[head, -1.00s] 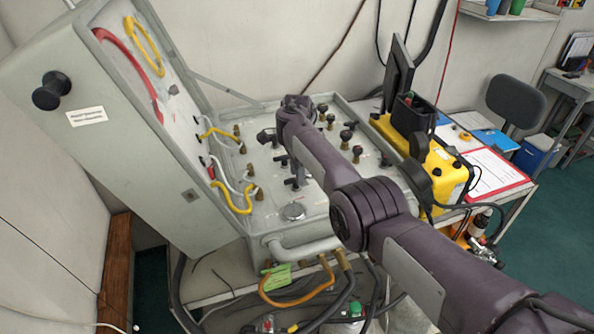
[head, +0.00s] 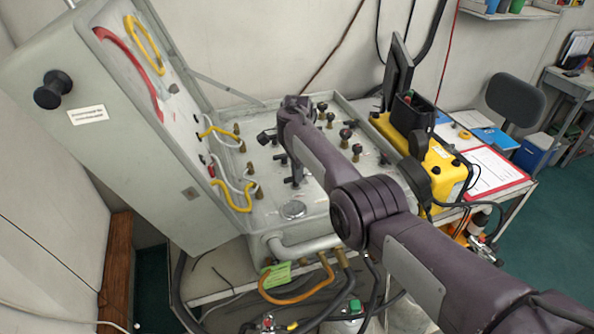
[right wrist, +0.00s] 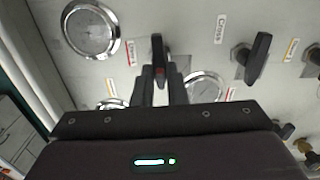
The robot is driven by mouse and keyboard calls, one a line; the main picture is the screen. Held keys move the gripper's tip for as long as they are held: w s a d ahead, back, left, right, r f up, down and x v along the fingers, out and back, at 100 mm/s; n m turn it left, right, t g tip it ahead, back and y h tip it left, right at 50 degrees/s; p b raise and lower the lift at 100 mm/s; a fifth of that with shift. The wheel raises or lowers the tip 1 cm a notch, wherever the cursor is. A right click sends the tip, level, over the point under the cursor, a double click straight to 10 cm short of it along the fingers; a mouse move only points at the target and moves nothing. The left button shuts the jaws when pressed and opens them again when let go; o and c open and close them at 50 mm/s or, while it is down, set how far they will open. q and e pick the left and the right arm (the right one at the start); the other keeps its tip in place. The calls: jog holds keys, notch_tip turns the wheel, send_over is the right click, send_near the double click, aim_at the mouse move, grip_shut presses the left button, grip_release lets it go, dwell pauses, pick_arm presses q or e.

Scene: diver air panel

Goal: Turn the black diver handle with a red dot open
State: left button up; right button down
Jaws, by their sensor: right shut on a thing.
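In the right wrist view, a black handle (right wrist: 157,47) with a small red mark stands on the grey panel (right wrist: 201,35). My right gripper (right wrist: 161,77) is shut on this handle, one finger on each side of it. My left gripper is not in view.
Another black handle (right wrist: 258,58) is to the right in the wrist view. Round gauges (right wrist: 91,28) are close by. In the head view, the open case lid (head: 140,130) with hoses rises left of the panel, and a yellow box (head: 440,165) stands to its right.

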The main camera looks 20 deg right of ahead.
jog(key=n+p, duration=0.1)
jog(key=n, duration=0.2)
jog(key=shift+w+r+n, duration=0.1)
jog(key=shift+r+n, duration=0.05)
jog(key=shift+n, duration=0.15)
jog(key=n, duration=0.4)
jog(key=shift+w+n+p, duration=0.1)
jog(key=shift+n+p, duration=0.2)
jog(key=n, duration=0.4)
jog(key=shift+n, duration=0.3)
jog(key=shift+w+a+n, duration=0.1)
jog(key=shift+a+n, duration=0.05)
jog(key=shift+n, duration=1.85)
jog(key=shift+r, duration=0.1)
jog(key=c, duration=1.7)
grip_release()
jog(key=shift+c, duration=0.2)
jog(key=shift+o, duration=1.4)
